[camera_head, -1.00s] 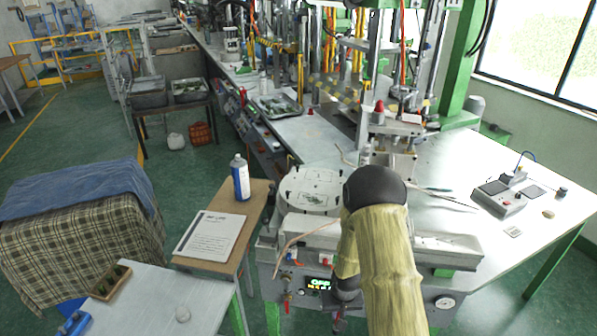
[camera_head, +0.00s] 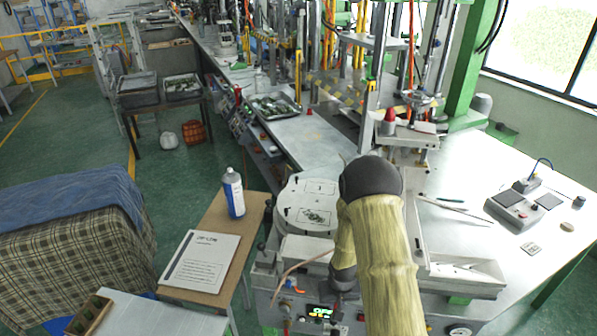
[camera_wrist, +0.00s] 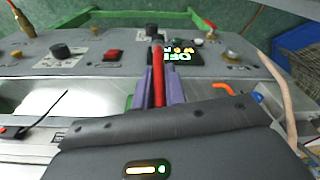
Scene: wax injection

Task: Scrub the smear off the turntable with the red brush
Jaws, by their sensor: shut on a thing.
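The turntable (camera_head: 294,191) is a pale disc on the machine in the head view, partly hidden by my arm. A dark, speckled patch (camera_head: 315,216) lies on its near side; I cannot tell whether it is the smear or a printed mark. In the wrist view my gripper (camera_wrist: 159,88) is shut on the red brush (camera_wrist: 158,72), whose red handle shows between the two purple-grey fingers. The bristles cannot be made out.
The control panel (camera_head: 300,312) with a lit display is at the machine's front. A grey control box (camera_head: 515,210) sits on the right bench, which has clear room.

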